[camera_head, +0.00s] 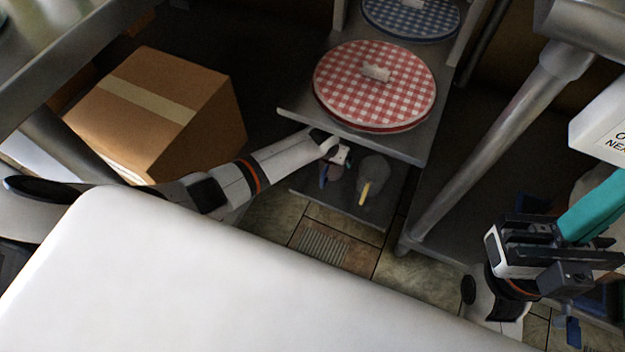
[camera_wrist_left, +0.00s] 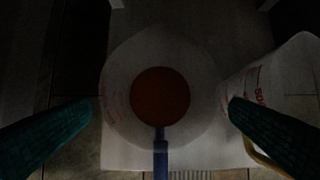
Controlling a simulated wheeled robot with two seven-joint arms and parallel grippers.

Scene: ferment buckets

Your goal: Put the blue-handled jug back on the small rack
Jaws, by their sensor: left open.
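The blue-handled jug (camera_wrist_left: 118,95) shows from above in the left wrist view, round and pale, with reddish-brown inside and its blue handle (camera_wrist_left: 160,158) toward the bottom edge. It stands on a pale flat surface. My left gripper (camera_wrist_left: 162,104) is open, with one teal finger on each side of the jug and visible gaps to it. In the head view my left gripper (camera_head: 338,155) reaches under the gingham-topped shelf and mostly hides the jug; a bit of blue handle (camera_head: 323,174) shows. My right gripper (camera_head: 560,245) is at the right; its jaw gap is unclear.
A yellow-handled jug (camera_head: 373,178) stands close on the right; it also shows in the left wrist view (camera_wrist_left: 290,85). A shelf edge (camera_head: 350,137) with a red gingham lid (camera_head: 345,85) lies above. A cardboard box (camera_head: 155,110) is left, a metal post (camera_head: 490,155) right.

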